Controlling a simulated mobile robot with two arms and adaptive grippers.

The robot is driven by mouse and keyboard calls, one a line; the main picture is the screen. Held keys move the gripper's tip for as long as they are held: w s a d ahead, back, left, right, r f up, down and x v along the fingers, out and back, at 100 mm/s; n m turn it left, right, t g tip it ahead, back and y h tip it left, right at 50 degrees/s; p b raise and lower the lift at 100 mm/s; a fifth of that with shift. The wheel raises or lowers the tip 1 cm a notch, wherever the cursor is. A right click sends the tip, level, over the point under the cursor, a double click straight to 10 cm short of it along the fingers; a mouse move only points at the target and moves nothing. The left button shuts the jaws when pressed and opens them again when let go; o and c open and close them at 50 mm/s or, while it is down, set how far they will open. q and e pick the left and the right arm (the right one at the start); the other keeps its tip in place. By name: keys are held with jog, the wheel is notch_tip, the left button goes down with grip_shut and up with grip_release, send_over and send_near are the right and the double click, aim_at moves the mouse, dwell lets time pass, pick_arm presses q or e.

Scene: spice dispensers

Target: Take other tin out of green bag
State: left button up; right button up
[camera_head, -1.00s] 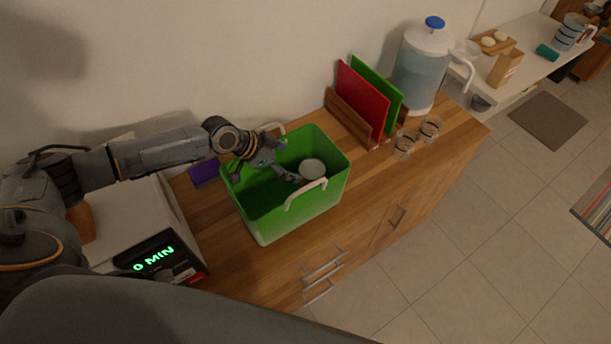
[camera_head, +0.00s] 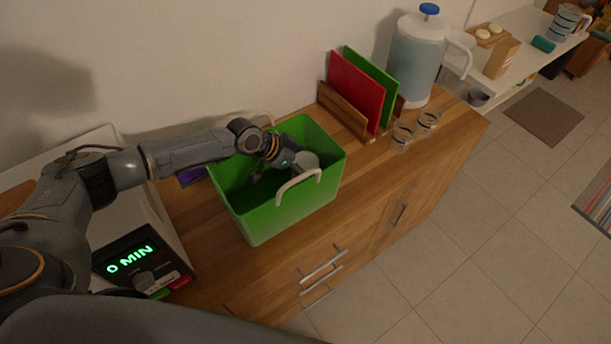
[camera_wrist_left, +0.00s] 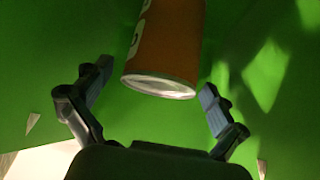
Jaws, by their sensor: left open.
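The green bag (camera_head: 290,207) is an open box-like container with pale handles on the wooden counter. My left gripper (camera_head: 283,168) reaches down inside it. A tin with a pale end (camera_head: 306,161) is inside the bag, next to the gripper. In the left wrist view the tin (camera_wrist_left: 168,45) is orange-brown with light lettering and a silvery rim. There my left gripper (camera_wrist_left: 146,100) is open, with one finger on either side below the tin's near end. The fingers appear apart from it. My right gripper is not in view.
A red board (camera_head: 356,92) and a green board stand in a wooden rack behind the bag. A water jug (camera_head: 415,62) and glasses (camera_head: 402,136) are to the right. An appliance showing "0 MIN" (camera_head: 132,259) is on the left. Some counter in front of the glasses is clear.

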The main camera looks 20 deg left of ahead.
pick_arm(q)
jog(key=shift+s+r, duration=0.15)
jog(key=c, duration=1.7)
